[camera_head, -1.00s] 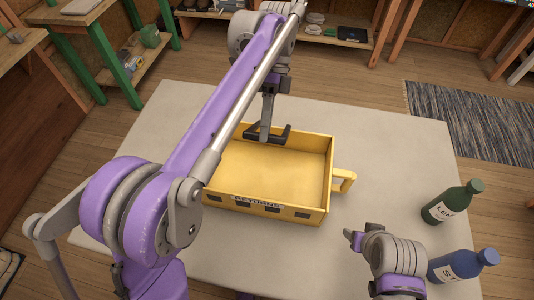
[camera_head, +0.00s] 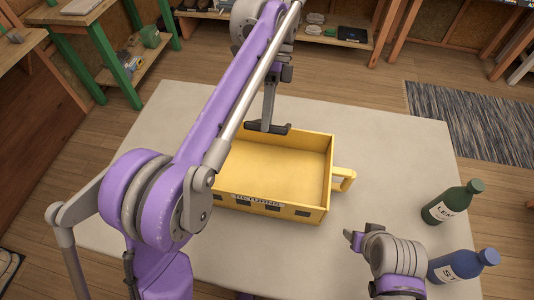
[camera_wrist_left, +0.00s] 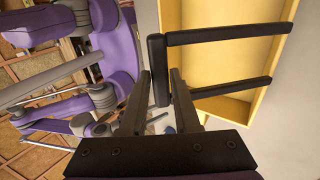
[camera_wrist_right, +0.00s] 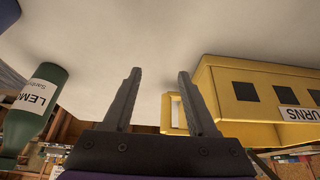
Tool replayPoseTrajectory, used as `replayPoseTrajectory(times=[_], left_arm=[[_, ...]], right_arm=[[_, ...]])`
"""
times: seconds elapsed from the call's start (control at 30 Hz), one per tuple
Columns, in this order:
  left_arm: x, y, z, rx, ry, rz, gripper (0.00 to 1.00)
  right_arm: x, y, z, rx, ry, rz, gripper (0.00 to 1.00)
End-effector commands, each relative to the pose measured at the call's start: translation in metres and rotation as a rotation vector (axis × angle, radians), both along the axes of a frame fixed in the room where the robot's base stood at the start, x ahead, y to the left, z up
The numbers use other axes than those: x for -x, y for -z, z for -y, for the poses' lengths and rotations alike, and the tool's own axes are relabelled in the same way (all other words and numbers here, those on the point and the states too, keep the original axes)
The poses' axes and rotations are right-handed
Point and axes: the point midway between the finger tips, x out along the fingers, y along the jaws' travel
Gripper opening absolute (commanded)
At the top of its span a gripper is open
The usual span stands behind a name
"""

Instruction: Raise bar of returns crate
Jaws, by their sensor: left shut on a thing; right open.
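The yellow returns crate (camera_head: 275,205) sits on the pale table, its labelled side towards me. Its dark bar (camera_head: 267,128) shows at the crate's far side; in the left wrist view the black bar (camera_wrist_left: 157,62) has two arms reaching over the yellow crate (camera_wrist_left: 215,12). My left gripper (camera_wrist_left: 160,82) is shut on the bar, which lies between its fingers. My right gripper (camera_wrist_right: 157,75) is open and empty, to the right of the crate near its yellow side handle (camera_head: 344,180). My left arm hides the crate's left end.
A green bottle (camera_head: 452,203) and a blue bottle (camera_head: 462,265) stand at the table's right, close to my right gripper. The pale table (camera_head: 400,150) is clear behind and right of the crate. Shelves (camera_head: 320,35) stand beyond.

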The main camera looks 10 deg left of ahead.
Motion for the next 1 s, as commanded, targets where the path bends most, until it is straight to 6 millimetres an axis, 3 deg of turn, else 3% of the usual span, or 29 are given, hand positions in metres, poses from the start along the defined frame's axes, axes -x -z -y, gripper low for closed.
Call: replayPoseTrajectory(times=[1.0], left_arm=[[-0.024,-0.012,0.0,0.001,-0.001,0.005,0.0]], right_arm=[[0.0,0.001,0.0,0.0,0.0,0.0,0.58]])
